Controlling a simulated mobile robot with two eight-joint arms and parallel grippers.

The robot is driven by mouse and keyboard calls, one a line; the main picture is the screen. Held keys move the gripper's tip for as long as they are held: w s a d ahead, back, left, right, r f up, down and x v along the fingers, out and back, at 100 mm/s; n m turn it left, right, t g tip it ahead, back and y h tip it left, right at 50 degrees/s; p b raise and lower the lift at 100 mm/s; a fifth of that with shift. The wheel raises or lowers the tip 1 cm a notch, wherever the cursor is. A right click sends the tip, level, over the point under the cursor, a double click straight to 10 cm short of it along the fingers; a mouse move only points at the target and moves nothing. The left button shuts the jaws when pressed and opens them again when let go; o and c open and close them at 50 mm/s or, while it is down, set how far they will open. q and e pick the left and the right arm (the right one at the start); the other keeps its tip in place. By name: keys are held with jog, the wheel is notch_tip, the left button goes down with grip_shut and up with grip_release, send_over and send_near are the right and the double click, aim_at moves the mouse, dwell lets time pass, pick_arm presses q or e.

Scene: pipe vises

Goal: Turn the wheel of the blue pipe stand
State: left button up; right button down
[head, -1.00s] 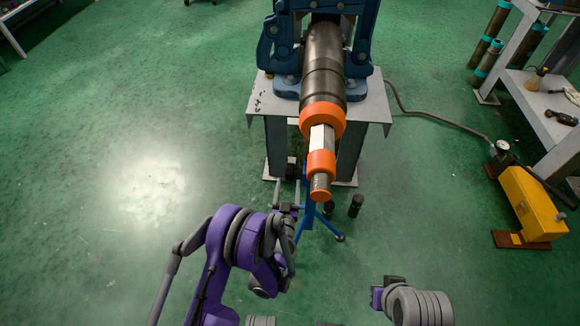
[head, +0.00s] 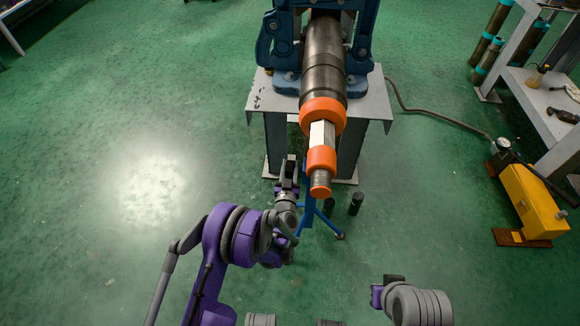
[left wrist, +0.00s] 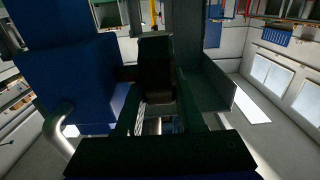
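The blue pipe stand (head: 330,227) stands on the floor below the free end of the pipe (head: 325,75). Its slim blue post and splayed legs show in the head view. Its wheel cannot be made out there. My left gripper (head: 289,172) is at the left side of the stand's post, below the pipe end, pointing away from me. In the left wrist view its two dark fingers (left wrist: 161,105) are apart, with a dark block showing between them. I cannot tell whether they touch it. A blue body (left wrist: 70,85) and a bent silver bar (left wrist: 62,135) lie left of the fingers. My right gripper is not visible.
A grey table (head: 262,100) carries the blue vise (head: 283,50) around the pipe. Orange collars (head: 322,116) ring the pipe end. A black cylinder (head: 356,203) stands right of the stand. A yellow pump (head: 533,203) sits at the right. The floor at left is clear.

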pick_arm(q)
grip_shut()
jog(key=shift+s+f+t+b, duration=0.1)
jog(key=shift+f+t+b, duration=0.1)
jog(key=shift+t+b, duration=0.4)
jog(key=t+b, duration=0.1)
jog(key=b, duration=0.1)
jog(key=shift+s+t+b, duration=0.1)
jog(key=shift+t+b, duration=0.2)
jog(key=shift+t, duration=0.1)
jog(key=shift+s+t+b, duration=0.1)
jog(key=shift+t+b, duration=0.45)
jog(key=shift+t, duration=0.15)
jog(key=shift+s+t, duration=0.2)
jog(key=shift+t, duration=1)
